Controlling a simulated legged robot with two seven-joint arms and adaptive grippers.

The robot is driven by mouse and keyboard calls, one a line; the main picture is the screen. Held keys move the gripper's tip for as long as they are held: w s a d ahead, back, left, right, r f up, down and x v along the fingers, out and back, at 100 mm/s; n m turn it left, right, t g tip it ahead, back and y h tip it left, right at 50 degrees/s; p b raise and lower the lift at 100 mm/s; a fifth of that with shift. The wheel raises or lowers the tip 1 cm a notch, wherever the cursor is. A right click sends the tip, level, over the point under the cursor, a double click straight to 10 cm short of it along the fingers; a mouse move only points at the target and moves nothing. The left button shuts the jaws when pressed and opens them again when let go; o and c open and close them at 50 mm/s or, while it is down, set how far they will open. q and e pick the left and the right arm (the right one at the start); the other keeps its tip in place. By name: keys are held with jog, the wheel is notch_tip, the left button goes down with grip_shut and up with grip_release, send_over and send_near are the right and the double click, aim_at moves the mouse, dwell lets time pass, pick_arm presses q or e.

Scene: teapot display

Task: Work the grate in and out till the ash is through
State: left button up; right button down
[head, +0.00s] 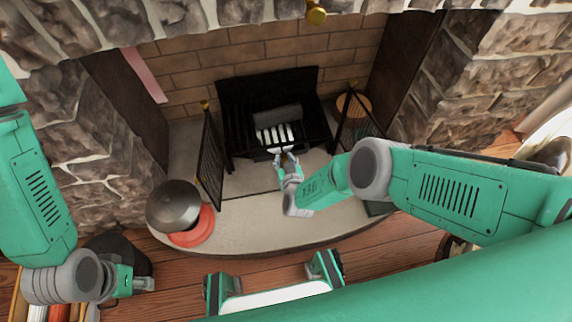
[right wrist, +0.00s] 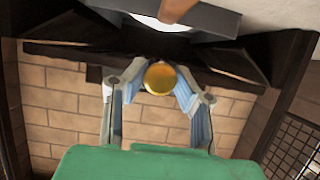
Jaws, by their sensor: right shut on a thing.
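The black fire grate (head: 312,128) stands in the brick fireplace. Pale bars or ash-covered slots (head: 275,135) show across its front, below a dark grey log-like cylinder (head: 277,117). How much ash lies there I cannot tell. My right gripper (head: 285,160) is low in front of the grate. In the right wrist view its fingers (right wrist: 160,84) close around a round gold knob (right wrist: 160,77), with dark metal parts just beyond. My left gripper (head: 138,285) hangs at the lower left, away from the grate; its finger gap is not clear.
Black mesh screens stand left (head: 211,158) and right (head: 354,130) of the grate. A dark rounded pot (head: 174,206) sits by a red ring-like piece (head: 193,228) on the left hearth. A dark bucket (head: 128,250) is near my left gripper. The front hearth (head: 250,220) is clear.

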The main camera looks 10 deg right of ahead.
jog(key=shift+w, duration=0.2)
jog(key=c, duration=1.3)
grip_release()
jog(key=shift+s+r, duration=0.1)
jog(key=shift+s, duration=0.05)
jog(key=v, duration=1.1)
jog(key=shift+s, duration=0.35)
